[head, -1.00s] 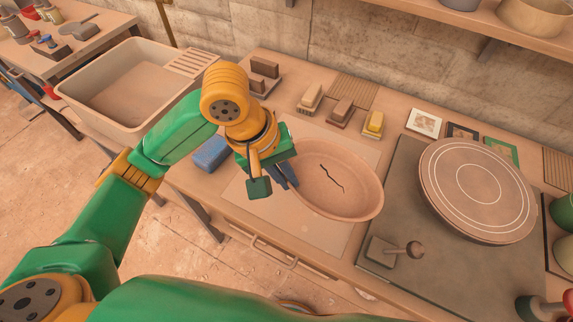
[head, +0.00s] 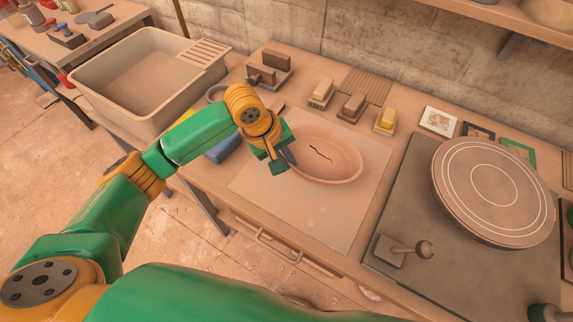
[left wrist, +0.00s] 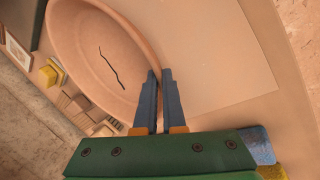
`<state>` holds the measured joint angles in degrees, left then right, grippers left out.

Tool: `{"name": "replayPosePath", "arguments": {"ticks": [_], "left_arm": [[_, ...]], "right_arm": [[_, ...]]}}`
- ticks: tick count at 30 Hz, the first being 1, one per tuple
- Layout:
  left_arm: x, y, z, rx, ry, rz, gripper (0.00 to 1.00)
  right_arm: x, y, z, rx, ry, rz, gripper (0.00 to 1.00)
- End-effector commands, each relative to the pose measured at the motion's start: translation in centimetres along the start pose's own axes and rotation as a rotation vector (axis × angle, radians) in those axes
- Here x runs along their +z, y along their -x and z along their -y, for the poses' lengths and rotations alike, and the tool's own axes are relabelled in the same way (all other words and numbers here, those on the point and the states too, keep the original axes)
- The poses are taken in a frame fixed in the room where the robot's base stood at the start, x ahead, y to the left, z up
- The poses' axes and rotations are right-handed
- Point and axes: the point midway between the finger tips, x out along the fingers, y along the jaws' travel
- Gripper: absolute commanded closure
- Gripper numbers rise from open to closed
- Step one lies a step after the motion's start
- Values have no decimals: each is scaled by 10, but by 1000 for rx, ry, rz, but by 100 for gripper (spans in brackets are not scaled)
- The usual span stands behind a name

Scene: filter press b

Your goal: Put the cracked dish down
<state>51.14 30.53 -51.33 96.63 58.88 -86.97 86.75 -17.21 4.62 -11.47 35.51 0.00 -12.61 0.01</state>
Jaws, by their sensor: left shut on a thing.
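The cracked dish (head: 335,168) is a shallow oval clay dish with a dark crack across its inside. It is level over the pale mat (head: 300,208) on the bench; whether its underside touches the mat I cannot tell. My left gripper (head: 288,158) is shut on the dish's rim at its left end. In the left wrist view, the blue fingers of my left gripper (left wrist: 159,75) pinch the rim of the dish (left wrist: 85,40), and the crack shows whole.
A round wheel plate (head: 492,190) on a grey slab stands at the right, with a knobbed lever (head: 405,250) before it. Several brushes or blocks (head: 352,107) line the back. A sink (head: 145,80) is at the left. A blue sponge (head: 226,150) lies behind my arm. The mat's front is clear.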

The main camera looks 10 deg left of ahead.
Motion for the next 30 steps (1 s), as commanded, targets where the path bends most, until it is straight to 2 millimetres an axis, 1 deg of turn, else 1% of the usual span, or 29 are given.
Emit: {"name": "replayPosePath", "arguments": {"ticks": [1, 3, 6, 15, 17, 18, 19, 26, 28, 29, 30], "left_arm": [[-6, -6, 5, -3, 4, -2, 100], [-6, -18, 10, -5, 1, 0, 100], [-5, -31, 14, -2, 0, -1, 100], [-5, -35, 15, 0, 0, -1, 100], [-5, -36, 15, -1, 0, -2, 82], [-5, -36, 15, -1, 0, -2, 72], [-5, -36, 15, -1, 0, -2, 63], [-5, -35, 15, -2, 0, -1, 63], [-5, -30, 14, 0, -1, -1, 63], [-6, -25, 14, 0, -1, -2, 63], [-6, -16, 14, 2, -2, -3, 63]], "right_arm": [[0, 0, 0, 0, 0, 0, 50], [0, 5, 0, 0, 0, 0, 50], [-1, 6, 0, 0, 0, 0, 50], [-1, 6, 0, -1, 0, -1, 50], [-1, 5, 0, -1, 0, -1, 50], [-1, 5, 0, -1, 0, -1, 50], [-1, 5, 0, -1, 0, -1, 50], [-1, 5, 0, -1, -1, -1, 50], [-1, 6, 0, -1, -1, -1, 50], [-1, 6, 0, -1, -1, -1, 50], [-1, 8, 0, -1, -1, -1, 50]]}}
